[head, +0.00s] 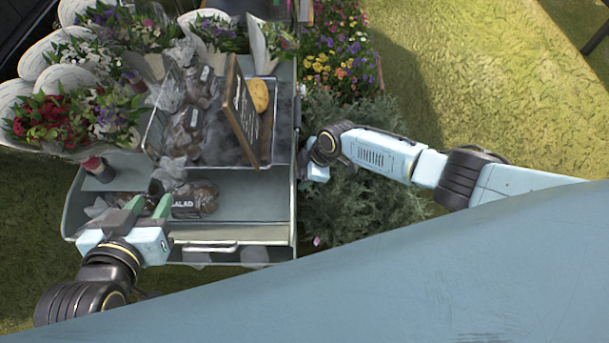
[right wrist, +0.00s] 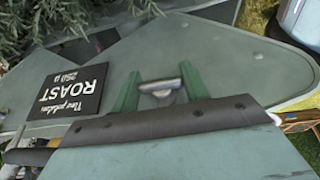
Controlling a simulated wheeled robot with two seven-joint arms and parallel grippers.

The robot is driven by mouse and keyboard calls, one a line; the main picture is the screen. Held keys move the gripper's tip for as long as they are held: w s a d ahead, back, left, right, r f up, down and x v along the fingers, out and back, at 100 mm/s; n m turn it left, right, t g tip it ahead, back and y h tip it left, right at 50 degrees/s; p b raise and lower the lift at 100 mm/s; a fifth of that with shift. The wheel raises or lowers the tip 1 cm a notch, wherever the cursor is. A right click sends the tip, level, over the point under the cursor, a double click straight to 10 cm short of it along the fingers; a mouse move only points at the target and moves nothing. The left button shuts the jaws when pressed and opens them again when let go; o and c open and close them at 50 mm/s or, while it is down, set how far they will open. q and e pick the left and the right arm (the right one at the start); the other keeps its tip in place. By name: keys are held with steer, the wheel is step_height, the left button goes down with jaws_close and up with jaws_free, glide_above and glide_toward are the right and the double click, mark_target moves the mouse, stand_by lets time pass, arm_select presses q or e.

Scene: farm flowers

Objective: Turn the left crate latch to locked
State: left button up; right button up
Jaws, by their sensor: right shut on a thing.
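A small metal latch (right wrist: 160,88) with a rounded grey bar sits on a grey-green side panel in the right wrist view. My left gripper (head: 149,205) is open and empty over the cart's front shelf, close to a bagged salad.
Wrapped bouquets (head: 75,115) crowd the cart's left and back. A tray with bags and a tilted sign (head: 240,108) fills the upper shelf; a salad bag (head: 195,200) lies below. Bushy plants (head: 360,185) stand right of the cart. A black "Roast" card (right wrist: 68,92) is near the latch.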

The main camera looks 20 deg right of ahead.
arm_select(q)
steer(key=shift+w+d+r+t+h+b, duration=0.1)
steer(key=shift+w+d+r+t+h, duration=0.15)
steer(key=shift+r+t, duration=0.3)
steer(key=shift+w+d+r+t+h+b, duration=0.1)
steer(key=shift+w+d+r+t+b, duration=0.1)
steer(key=shift+w+r+t, duration=0.35)
steer(key=shift+w+d+r+t+h+b, duration=0.1)
steer(key=shift+w+d+r+t+h, duration=0.15)
steer(key=shift+r, duration=0.45)
arm_select(e)
steer(key=shift+g, duration=0.3)
arm_select(q)
steer(key=shift+s, duration=0.1)
arm_select(e)
steer(key=o, duration=1)
arm_select(q)
steer(key=shift+a+f, duration=0.1)
